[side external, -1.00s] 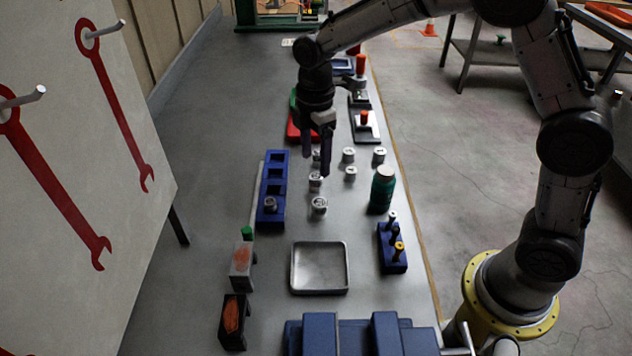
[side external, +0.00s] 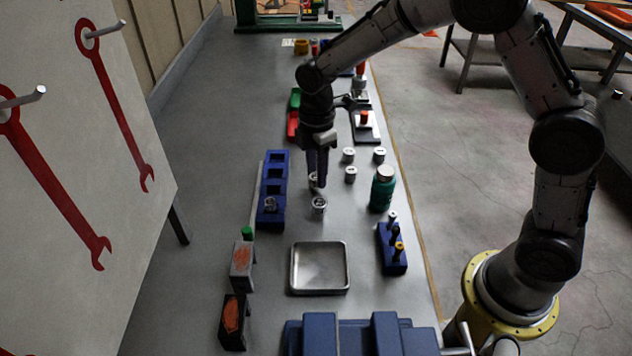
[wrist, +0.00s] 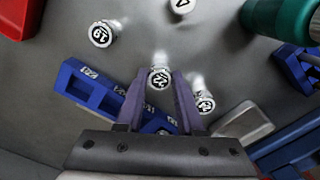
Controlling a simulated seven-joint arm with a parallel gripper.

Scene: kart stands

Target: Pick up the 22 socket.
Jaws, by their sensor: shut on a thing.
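A grey socket with a white, numbered top sits between my gripper's fingertips in the wrist view. The number on this socket (wrist: 159,77) looks like 22 but is small and tilted. My gripper (side external: 317,184) is low over the bench and shut on it, one purple finger on each side. In the side view the socket (side external: 313,180) is mostly hidden by the fingers. I cannot tell whether it still touches the bench.
Another socket (side external: 319,205) stands close in front. Several more (side external: 350,174) stand to the right. A blue rack (side external: 275,175) with a socket in it lies to the left. A green bottle (side external: 382,190) stands at the right. An empty metal tray (side external: 320,268) is nearer the camera.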

